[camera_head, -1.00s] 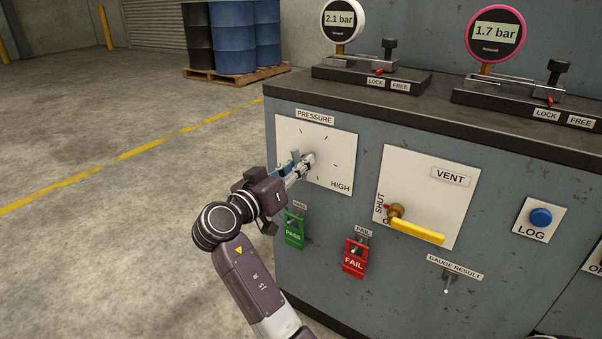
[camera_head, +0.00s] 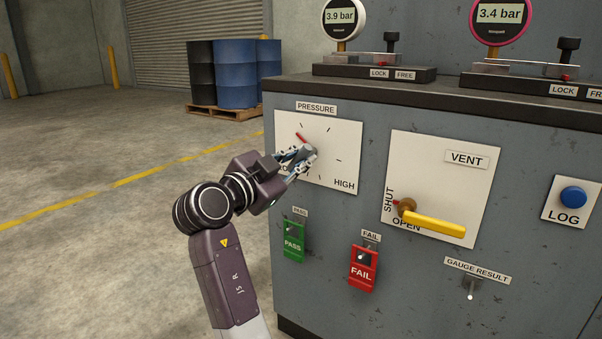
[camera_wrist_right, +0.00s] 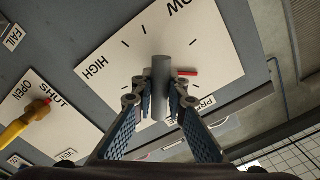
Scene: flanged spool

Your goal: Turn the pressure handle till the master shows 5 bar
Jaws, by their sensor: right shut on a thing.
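My right gripper (camera_head: 301,155) is shut on the grey pressure handle (camera_wrist_right: 160,80) on the white PRESSURE panel (camera_head: 345,140). In the right wrist view the fingers (camera_wrist_right: 159,97) stand on both sides of the handle bar. A red pointer (camera_head: 301,138) shows at the upper left of the handle, among the dial ticks. The white-rimmed gauge (camera_head: 345,17) reads 3.9 bar and the pink-rimmed gauge (camera_head: 500,14) reads 3.4 bar. Their small print is too small to tell which is the master. My left gripper is not in view.
A green PASS tag (camera_head: 293,242) and a red FAIL tag (camera_head: 363,270) hang below. A blue LOG button (camera_head: 573,197) is at right.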

